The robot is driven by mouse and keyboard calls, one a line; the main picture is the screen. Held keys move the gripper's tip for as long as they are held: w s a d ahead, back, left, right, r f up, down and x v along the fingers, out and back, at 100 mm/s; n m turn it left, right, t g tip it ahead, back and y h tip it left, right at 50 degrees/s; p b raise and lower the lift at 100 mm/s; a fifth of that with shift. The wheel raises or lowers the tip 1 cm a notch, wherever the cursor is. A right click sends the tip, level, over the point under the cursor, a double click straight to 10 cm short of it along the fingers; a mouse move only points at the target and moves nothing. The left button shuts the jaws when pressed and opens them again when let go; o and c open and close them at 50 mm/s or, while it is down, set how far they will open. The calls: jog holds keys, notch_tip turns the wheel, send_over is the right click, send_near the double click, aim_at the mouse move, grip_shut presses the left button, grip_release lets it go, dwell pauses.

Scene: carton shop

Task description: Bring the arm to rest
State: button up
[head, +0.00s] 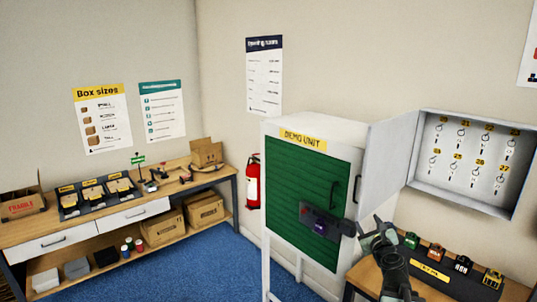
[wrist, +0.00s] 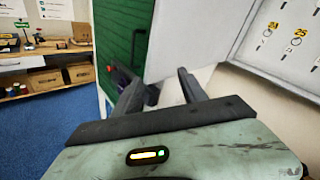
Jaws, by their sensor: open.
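My gripper (head: 376,229) is raised in front of the right edge of the demo unit, above the left end of the small table at lower right. It also shows in the wrist view (wrist: 158,84), with its two dark fingers apart and nothing between them. The demo unit (head: 312,132) is a white cabinet with a green slatted door (head: 303,178). A dark latch bar with a purple block (head: 320,228) crosses the door just left of my gripper. I cannot tell from these frames whether a fingertip touches the unit.
An open grey key cabinet (head: 459,190) hangs on the right wall, its door swung out near my arm. Several coloured padlocks (head: 436,252) stand on the small table (head: 372,276). A workbench (head: 150,188) and a red extinguisher (head: 253,182) are left. Blue floor is clear between.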

jog(key=s+a+f+n+g+y+b, duration=0.1)
jog(key=a+f+n+g+y, duration=0.1)
jog(key=a+f+n, duration=0.6)
jog(key=a+f+n+g+y+b, duration=0.1)
jog(key=a+f+n+g+y, duration=0.15)
jog(key=a, duration=0.85)
jog(key=s+a+f+n+g+y+b, duration=0.1)
jog(key=a+f+n+g+y, duration=0.2)
jog(key=a+n, duration=0.5)
jog(key=s+a+f+n+g+h, duration=0.2)
jog(key=s+a+f+n+g, duration=0.2)
jog(key=s+f+n, duration=0.4)
jog(key=s+d+f+n+g+h, duration=0.3)
jog(key=s+d+f+n+g, duration=0.1)
jog(key=s, duration=0.5)
jog(key=d+n+g, duration=0.1)
jog(key=d+n, duration=0.1)
jog(key=shift+s+d, duration=0.15)
jog(key=shift+d, duration=0.15)
jog(key=shift+c, duration=1.5)
